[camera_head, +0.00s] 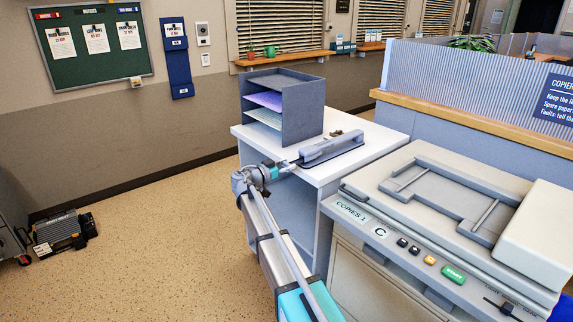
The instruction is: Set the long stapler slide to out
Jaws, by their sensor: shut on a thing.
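The long stapler (332,147), grey-blue, lies on the white top of the cabinet, pointing from near left to far right. My arm reaches up from the bottom of the picture to the cabinet's front left edge. My gripper (291,166) is at the stapler's near left end, shut on the small slide there. The slide itself is too small and too covered by the gripper for me to tell how far out it stands.
A grey paper tray rack (282,107) stands on the white cabinet top (385,139) behind the gripper. A small brown item (336,133) lies behind the stapler. The copier (450,210) stands close on the right. Open floor lies left.

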